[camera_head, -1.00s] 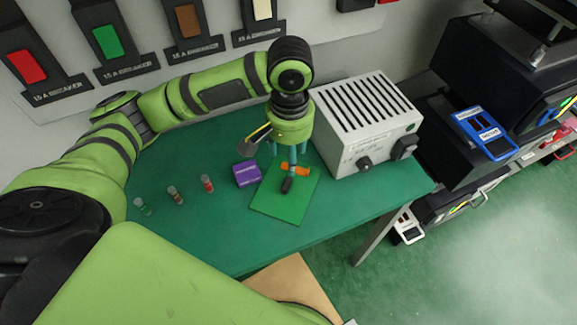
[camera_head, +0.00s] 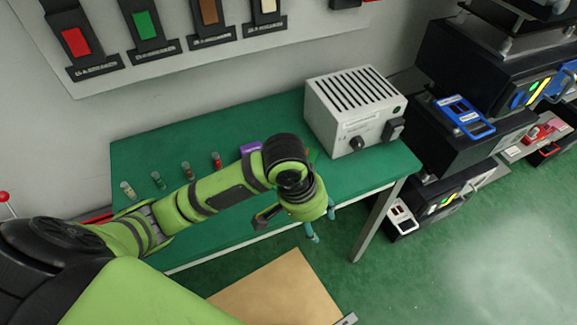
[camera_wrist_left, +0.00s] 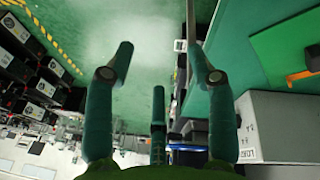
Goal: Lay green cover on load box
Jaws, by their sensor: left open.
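The load box (camera_head: 352,115) is a grey box with a slotted top, standing at the right end of the green table. Its top shows bare. In the left wrist view the load box (camera_wrist_left: 275,125) shows at lower right. The green cover (camera_wrist_left: 283,47), a flat bright green sheet with an orange handle (camera_wrist_left: 303,75), lies on the table beside the box. In the head view my arm hides most of it. My left gripper (camera_head: 321,221) is open and empty, out past the table's front edge; its spread fingers also show in the wrist view (camera_wrist_left: 160,65). My right gripper is not in view.
Several small cylinders, among them a red one (camera_head: 216,160), stand in a row on the table (camera_head: 240,118). A purple block (camera_head: 250,147) is partly behind my arm. Breakers hang on the wall panel (camera_head: 190,45). Dark equipment (camera_head: 475,140) stands right; a tan board (camera_head: 275,290) lies below.

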